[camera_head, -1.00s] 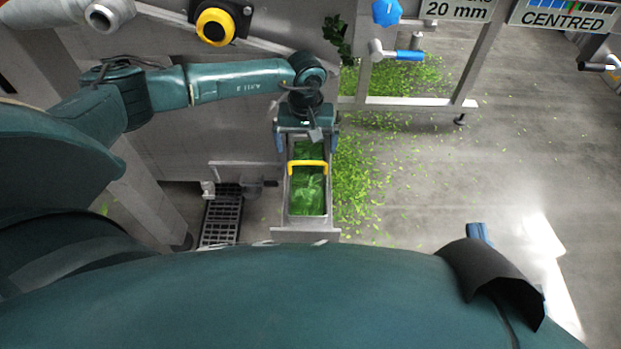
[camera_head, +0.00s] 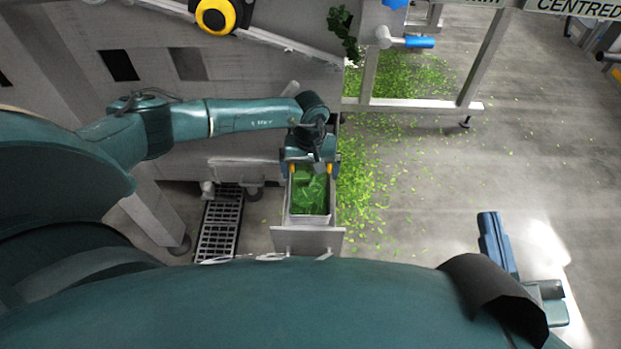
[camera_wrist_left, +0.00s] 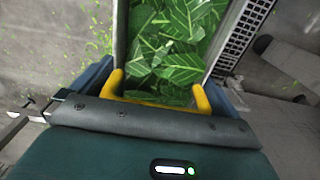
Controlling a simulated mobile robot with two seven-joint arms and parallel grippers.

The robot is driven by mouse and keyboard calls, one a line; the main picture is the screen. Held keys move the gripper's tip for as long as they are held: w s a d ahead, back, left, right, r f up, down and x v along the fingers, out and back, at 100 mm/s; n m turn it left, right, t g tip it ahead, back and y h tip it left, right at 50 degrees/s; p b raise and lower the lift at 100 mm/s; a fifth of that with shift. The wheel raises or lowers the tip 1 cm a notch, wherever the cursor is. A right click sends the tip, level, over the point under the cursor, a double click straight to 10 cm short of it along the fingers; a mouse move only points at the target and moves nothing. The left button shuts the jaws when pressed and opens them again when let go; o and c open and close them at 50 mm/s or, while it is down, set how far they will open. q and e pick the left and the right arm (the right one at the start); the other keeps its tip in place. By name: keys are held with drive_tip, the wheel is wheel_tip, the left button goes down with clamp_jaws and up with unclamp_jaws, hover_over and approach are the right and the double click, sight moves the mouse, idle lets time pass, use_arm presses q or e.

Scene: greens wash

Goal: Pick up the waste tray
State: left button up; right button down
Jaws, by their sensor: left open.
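The waste tray (camera_head: 311,217) is a narrow metal bin full of green leaves, below the machine in the head view. Its yellow handle (camera_head: 329,169) shows only at its two ends there, the middle hidden by my left gripper (camera_head: 310,168). In the left wrist view, the yellow handle (camera_wrist_left: 202,98) lies between the blue fingers of my left gripper (camera_wrist_left: 160,88), which is open with a finger outside each end. The tray wall (camera_wrist_left: 228,38) shows beyond it. A blue part of my right gripper (camera_head: 492,243) shows at the lower right; its jaws cannot be made out.
A floor drain grate (camera_head: 220,228) lies left of the tray. A metal plate (camera_head: 308,240) is at the tray's near end. Scattered leaves (camera_head: 365,190) cover the floor to the right. A metal frame leg (camera_head: 483,62) stands farther right, with open floor beyond.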

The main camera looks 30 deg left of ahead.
use_arm(q)
drive_tip(key=c, duration=0.5)
drive_tip(key=shift+r, duration=0.1)
drive_tip(key=c, duration=0.4)
use_arm(e)
drive_tip(key=shift+f, duration=0.3)
use_arm(q)
drive_tip(key=shift+r, duration=0.1)
